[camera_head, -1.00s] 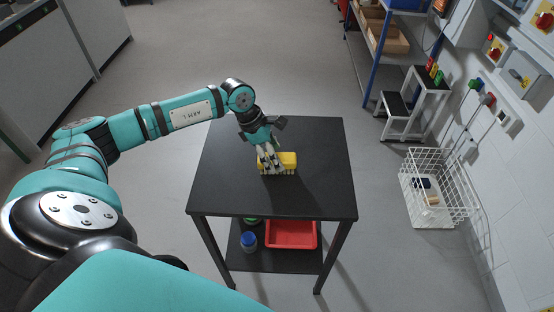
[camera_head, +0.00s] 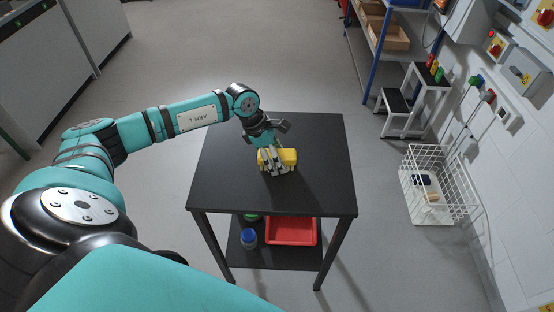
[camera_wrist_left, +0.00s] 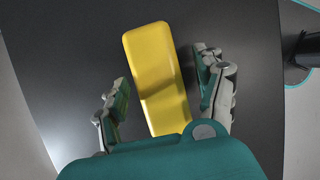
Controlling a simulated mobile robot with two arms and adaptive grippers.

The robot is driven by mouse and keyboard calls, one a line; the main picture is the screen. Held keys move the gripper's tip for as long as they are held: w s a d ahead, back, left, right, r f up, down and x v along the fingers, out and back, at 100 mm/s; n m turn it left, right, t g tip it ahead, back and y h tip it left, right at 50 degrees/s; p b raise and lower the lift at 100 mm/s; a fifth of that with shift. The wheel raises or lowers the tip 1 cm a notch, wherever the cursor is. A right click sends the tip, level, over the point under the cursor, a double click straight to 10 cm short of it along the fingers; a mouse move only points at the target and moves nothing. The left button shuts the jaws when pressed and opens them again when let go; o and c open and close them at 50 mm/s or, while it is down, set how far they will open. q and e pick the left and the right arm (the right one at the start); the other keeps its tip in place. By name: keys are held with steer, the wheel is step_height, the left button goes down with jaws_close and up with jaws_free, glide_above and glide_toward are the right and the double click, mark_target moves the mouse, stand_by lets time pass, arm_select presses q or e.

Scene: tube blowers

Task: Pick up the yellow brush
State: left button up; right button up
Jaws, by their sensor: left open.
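The yellow brush (camera_head: 289,156) lies on the black table (camera_head: 225,185), near the middle of its top. In the left wrist view the brush (camera_wrist_left: 160,75) shows as a long yellow block, slightly tilted, its near end partly hidden behind the gripper's palm. My left gripper (camera_head: 274,170) is over the brush in the head view. In the wrist view my left gripper (camera_wrist_left: 165,95) is open, with one finger on each side of the brush and a gap on both sides. My right gripper is not in view.
A red tray (camera_head: 291,230) and a blue-lidded jar (camera_head: 249,238) sit on the table's lower shelf. A white wire basket (camera_head: 430,185) and a step stool (camera_head: 410,100) stand to the right. The rest of the tabletop is clear.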

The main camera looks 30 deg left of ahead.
mark_target(280, 155)
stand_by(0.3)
arm_select(q)
steer(key=c, duration=1.3)
steer(key=shift+r+p, duration=0.4)
steer(key=r, duration=0.1)
steer(key=r+b, duration=0.1)
steer(key=r, duration=0.1)
steer(key=shift+s+b, duration=0.25)
steer(key=shift+b, duration=0.05)
steer(key=s+d+b, duration=0.1)
steer(key=s, duration=0.3)
steer(key=s+d+r+b, duration=0.1)
steer(key=s+d, duration=0.1)
steer(key=s, duration=0.3)
steer(key=s+d+b, duration=0.1)
steer(key=s, duration=0.3)
steer(key=shift+s+d+r+b, duration=0.15)
steer(key=shift+s+d+b, duration=0.05)
steer(key=shift+s+b, duration=0.1)
steer(key=shift+s+d+r, duration=0.15)
steer(key=shift+s+d, duration=0.1)
steer(key=shift+s, duration=0.3)
